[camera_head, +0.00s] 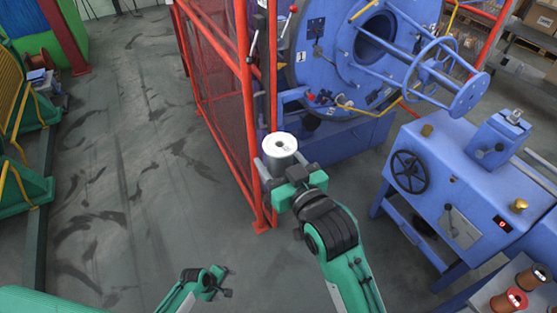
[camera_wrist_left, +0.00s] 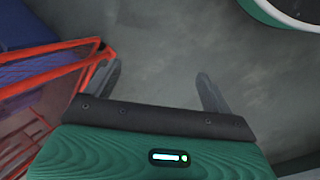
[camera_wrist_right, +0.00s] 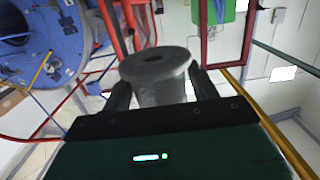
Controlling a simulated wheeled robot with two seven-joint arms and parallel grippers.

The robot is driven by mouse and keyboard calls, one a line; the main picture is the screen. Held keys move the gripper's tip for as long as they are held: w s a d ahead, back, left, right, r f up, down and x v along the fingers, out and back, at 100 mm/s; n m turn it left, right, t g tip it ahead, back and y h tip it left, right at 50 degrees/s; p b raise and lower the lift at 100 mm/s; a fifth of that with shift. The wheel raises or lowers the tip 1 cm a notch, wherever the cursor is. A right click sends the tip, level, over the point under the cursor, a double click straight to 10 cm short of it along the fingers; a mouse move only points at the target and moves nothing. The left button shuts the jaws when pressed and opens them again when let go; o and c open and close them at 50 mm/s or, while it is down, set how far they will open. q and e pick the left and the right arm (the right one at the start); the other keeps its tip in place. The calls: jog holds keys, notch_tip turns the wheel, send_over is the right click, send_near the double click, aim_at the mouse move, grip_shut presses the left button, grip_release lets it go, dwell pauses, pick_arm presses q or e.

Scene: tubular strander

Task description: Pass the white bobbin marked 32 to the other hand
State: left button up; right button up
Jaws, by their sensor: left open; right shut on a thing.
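The white bobbin (camera_head: 281,146) is held up near the middle of the head view, its round end with a dark centre hole facing up. A small dark mark on it is too small to read. My right gripper (camera_head: 277,165) is shut on it. In the right wrist view the bobbin (camera_wrist_right: 160,76) looks grey and sits between the two fingers. My left gripper (camera_head: 226,281) is lower in the head view, apart from the bobbin, open and empty. In the left wrist view its fingers (camera_wrist_left: 160,85) stand wide apart with only floor between them.
A red mesh guard (camera_head: 217,95) stands just behind and left of the bobbin. The blue strander machine (camera_head: 330,60) is behind it. A blue control bench (camera_head: 440,180) with a handwheel is at the right. Copper-coloured spools (camera_head: 510,300) stand bottom right.

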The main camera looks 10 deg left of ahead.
pick_arm(q)
jog(key=s+f+m+y, duration=0.1)
jog(key=s+f+m, duration=0.4)
jog(key=s, duration=0.6)
jog(key=s+f+m+g+y, duration=0.1)
jog(key=s+f+m, duration=0.4)
jog(key=s, duration=0.6)
jog(key=s+f+m+g, duration=0.1)
jog(key=s+f+m, duration=0.4)
jog(key=s, duration=0.6)
jog(key=shift+a+f+m+y, duration=0.25)
jog(key=shift+a+m+y, duration=0.05)
jog(key=shift+a+y, duration=0.1)
